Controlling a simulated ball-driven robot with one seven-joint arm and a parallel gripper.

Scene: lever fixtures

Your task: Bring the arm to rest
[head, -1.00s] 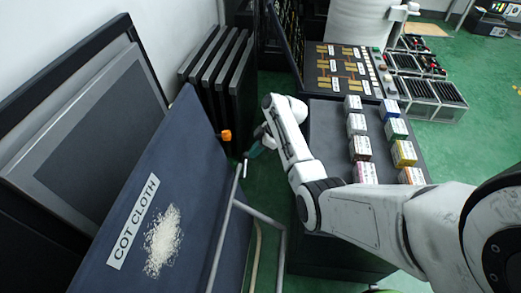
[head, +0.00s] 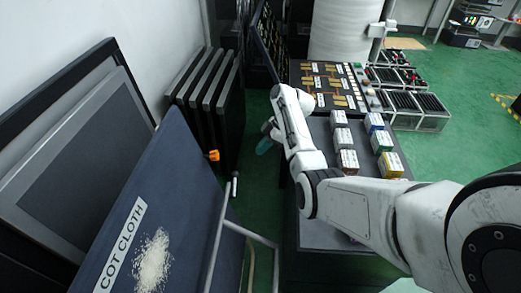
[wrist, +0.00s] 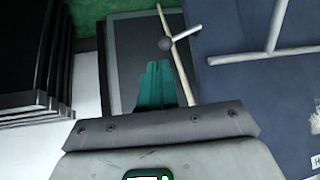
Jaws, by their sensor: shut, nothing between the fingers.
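My gripper (head: 266,146) hangs at the end of my white arm, over the green floor gap between the blue COT CLOTH panel and the dark bench. In the wrist view its teal fingers (wrist: 157,84) are together, with nothing between them. A small orange piece (head: 213,155) sits by the panel's far edge, left of my gripper and apart from it. A short white lever-like bar (head: 234,186) stands below it. In the wrist view a pale bar with a dark ball (wrist: 165,44) shows just beyond the fingertips; whether they touch is unclear.
The blue panel (head: 165,195) with a metal rail (head: 218,238) stands at left. Dark upright slabs (head: 208,95) stand behind it. The dark bench (head: 318,232) under my arm carries several labelled boxes (head: 347,162) and a switch panel (head: 327,87). Green floor is open at far right.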

